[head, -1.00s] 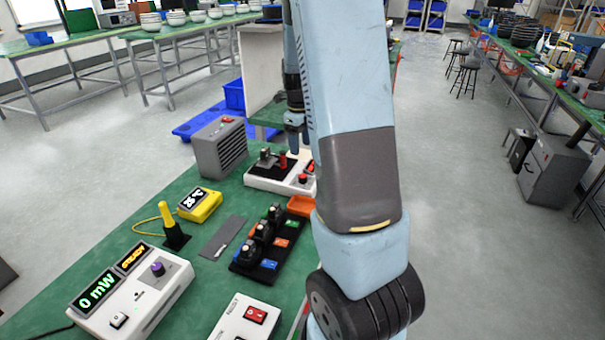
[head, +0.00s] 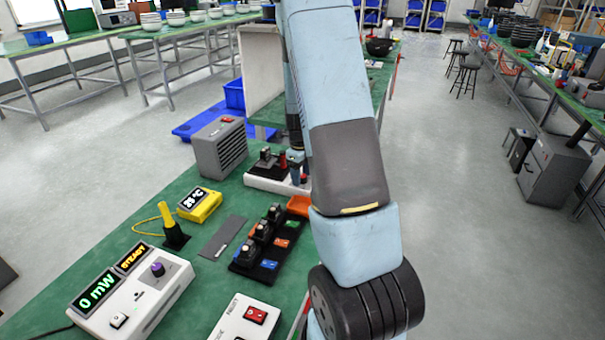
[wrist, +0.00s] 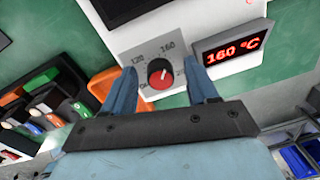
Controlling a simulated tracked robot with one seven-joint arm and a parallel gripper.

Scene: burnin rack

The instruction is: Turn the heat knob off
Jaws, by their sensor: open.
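The heat knob is a round red knob (wrist: 160,73) with a white pointer line, on a pale dial panel (wrist: 146,46) marked 120 and 160, in the wrist view. My gripper (wrist: 163,82) is open, with one blue finger on each side of the knob. I cannot tell whether the fingers touch it. A red display (wrist: 233,46) to the right of the knob reads 160 °C. In the head view my gripper (head: 297,177) is over the white station (head: 262,182) at the far end of the green table, and the knob is mostly hidden there.
An orange bin (head: 299,206) and a black rack with modules (head: 250,262) stand nearer on the green table. A grey heater-like box (head: 220,147) is left of the station. A white power meter (head: 150,290) stands at the front left.

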